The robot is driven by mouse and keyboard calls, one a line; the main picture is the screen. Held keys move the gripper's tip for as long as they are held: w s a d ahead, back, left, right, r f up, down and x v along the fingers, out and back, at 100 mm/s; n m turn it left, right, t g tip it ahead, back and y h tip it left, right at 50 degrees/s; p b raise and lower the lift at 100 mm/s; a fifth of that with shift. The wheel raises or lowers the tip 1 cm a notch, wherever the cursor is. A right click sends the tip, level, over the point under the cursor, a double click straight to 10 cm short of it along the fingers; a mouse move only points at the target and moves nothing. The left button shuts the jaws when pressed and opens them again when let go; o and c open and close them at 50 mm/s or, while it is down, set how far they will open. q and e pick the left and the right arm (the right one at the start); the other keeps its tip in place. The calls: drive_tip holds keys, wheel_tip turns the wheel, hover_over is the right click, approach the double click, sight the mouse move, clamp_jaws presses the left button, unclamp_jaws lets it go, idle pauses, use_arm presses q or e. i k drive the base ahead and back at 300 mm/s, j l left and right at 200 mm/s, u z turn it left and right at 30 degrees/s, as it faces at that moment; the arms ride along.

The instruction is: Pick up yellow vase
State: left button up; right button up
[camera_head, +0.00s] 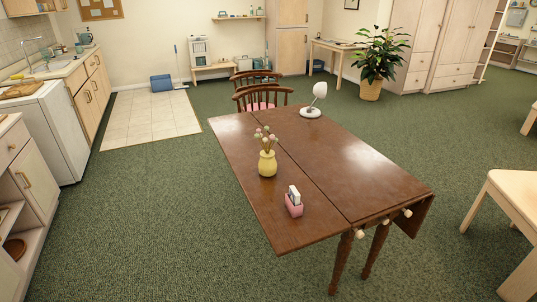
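The yellow vase (267,164) stands upright on the brown wooden table (330,160), left of the table's centre seam. Several thin flower stems with small pale and pinkish heads (265,138) rise from it. The vase is fully visible, with clear tabletop around it. Neither my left gripper nor my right gripper shows in the head view.
A pink holder (294,206) with a white item in it stands nearer on the table. A white lamp (314,102) stands at the far end, by wooden chairs (261,95). Kitchen cabinets (91,85) line the left, a pale table (510,205) the right. Green carpet between is clear.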

sight(267, 163)
drive_tip(key=i+l, duration=0.25)
drive_tip(key=l, duration=0.15)
drive_tip(key=i+l, duration=0.25)
drive_tip(key=i+l+u, duration=0.1)
drive_tip(key=i+l, duration=0.2)
drive_tip(key=l, duration=0.2)
drive_tip(key=i+l, duration=0.25)
drive_tip(key=l, duration=0.15)
drive_tip(key=i+l+u, duration=0.1)
drive_tip(key=i+l, duration=0.15)
drive_tip(key=l, duration=0.1)
